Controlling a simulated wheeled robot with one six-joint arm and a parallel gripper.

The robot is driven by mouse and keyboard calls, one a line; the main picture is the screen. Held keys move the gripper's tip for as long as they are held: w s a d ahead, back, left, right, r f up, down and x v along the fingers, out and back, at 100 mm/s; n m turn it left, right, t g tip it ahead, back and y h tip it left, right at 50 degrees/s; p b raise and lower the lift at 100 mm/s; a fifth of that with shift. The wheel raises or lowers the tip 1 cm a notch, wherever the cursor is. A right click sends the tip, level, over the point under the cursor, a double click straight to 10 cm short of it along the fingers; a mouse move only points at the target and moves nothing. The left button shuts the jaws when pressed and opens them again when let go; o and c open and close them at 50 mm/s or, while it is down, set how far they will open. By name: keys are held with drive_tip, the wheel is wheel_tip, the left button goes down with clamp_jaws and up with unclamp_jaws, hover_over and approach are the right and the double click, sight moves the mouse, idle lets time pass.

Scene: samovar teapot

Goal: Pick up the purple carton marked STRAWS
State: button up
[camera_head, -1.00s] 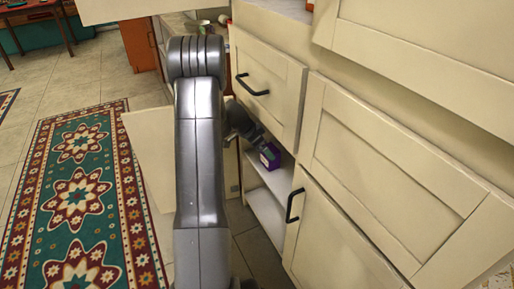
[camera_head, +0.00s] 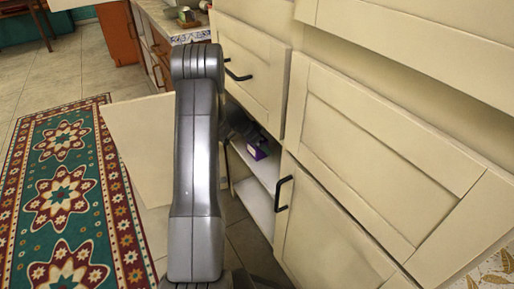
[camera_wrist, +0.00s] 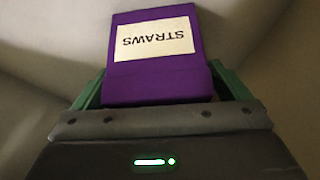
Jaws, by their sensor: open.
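The purple carton (camera_wrist: 157,79) has a pale label reading STRAWS, upside down in the wrist view. It stands on the upper shelf of an open cabinet and also shows in the head view (camera_head: 258,151), partly behind my arm. My gripper (camera_wrist: 160,82) is open, with a green finger on each side of the carton's near part. I cannot tell whether the fingers touch it. In the head view my gripper is mostly dark and partly hidden by my own arm.
The white shelf (camera_head: 257,170) lies under a drawer (camera_head: 253,70) with a black handle. An open cabinet door (camera_head: 142,142) stands left of my arm. A closed cabinet door (camera_head: 325,220) is at the right. A patterned rug (camera_head: 65,200) lies on the floor at left.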

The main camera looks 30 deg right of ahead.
drive_tip(key=c, duration=1.2)
drive_tip(key=shift+c, duration=0.2)
drive_tip(key=shift+r, duration=0.1)
